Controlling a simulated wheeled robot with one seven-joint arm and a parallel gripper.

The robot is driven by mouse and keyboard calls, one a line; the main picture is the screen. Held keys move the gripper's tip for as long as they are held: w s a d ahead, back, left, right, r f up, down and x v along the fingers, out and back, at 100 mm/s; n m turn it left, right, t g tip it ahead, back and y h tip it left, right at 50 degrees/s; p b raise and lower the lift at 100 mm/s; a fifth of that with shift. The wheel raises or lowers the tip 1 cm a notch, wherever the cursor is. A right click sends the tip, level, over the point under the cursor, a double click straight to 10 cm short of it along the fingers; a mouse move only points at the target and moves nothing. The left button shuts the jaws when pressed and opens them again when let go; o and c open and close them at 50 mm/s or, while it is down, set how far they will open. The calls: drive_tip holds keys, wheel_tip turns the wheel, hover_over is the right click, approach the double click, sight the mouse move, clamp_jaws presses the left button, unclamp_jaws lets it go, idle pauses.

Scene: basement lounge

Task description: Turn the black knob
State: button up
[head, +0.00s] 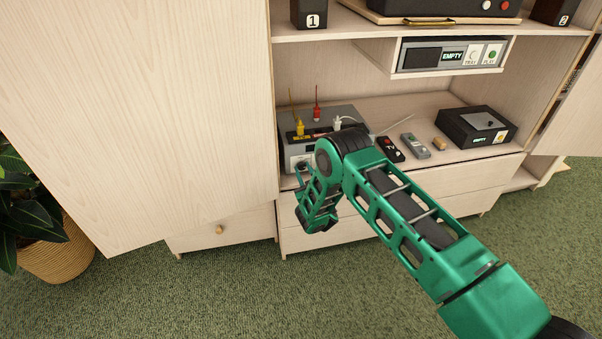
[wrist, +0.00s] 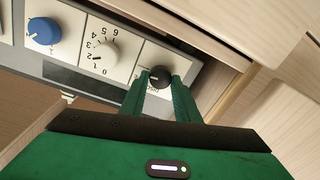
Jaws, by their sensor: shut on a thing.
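The black knob (wrist: 160,77) is in the wrist view, on the right end panel of a light-coloured device front. My gripper (wrist: 159,84) has its two green fingers on either side of the knob and is shut on it. A small white pointer line shows on the knob; the print beside it is partly hidden by the fingers. In the head view my gripper (head: 302,172) reaches the front of the grey device (head: 297,158) on the cabinet shelf. The knob is hidden there behind my arm.
A white knob with a number scale (wrist: 104,49) and a blue knob (wrist: 44,31) sit in the same row. A wooden edge runs close above the panel. Plugs (head: 300,128), remotes (head: 389,149) and a black box (head: 477,127) stand on the shelf. A potted plant (head: 50,240) is at left.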

drive_tip(key=n, duration=0.4)
drive_tip(key=shift+s+a+f, duration=0.15)
drive_tip(key=shift+s+a, duration=0.1)
drive_tip(key=shift+a, duration=0.05)
drive_tip(key=shift+a+n+g+h, duration=0.1)
drive_tip(key=shift+n+g+h, duration=0.2)
drive_tip(key=shift+n, duration=1.4)
drive_tip(key=shift+s+f, duration=0.1)
drive_tip(key=o, duration=1)
drive_tip(key=shift+o, duration=0.2)
drive_tip(key=shift+d, duration=0.25)
drive_tip(key=v, duration=1)
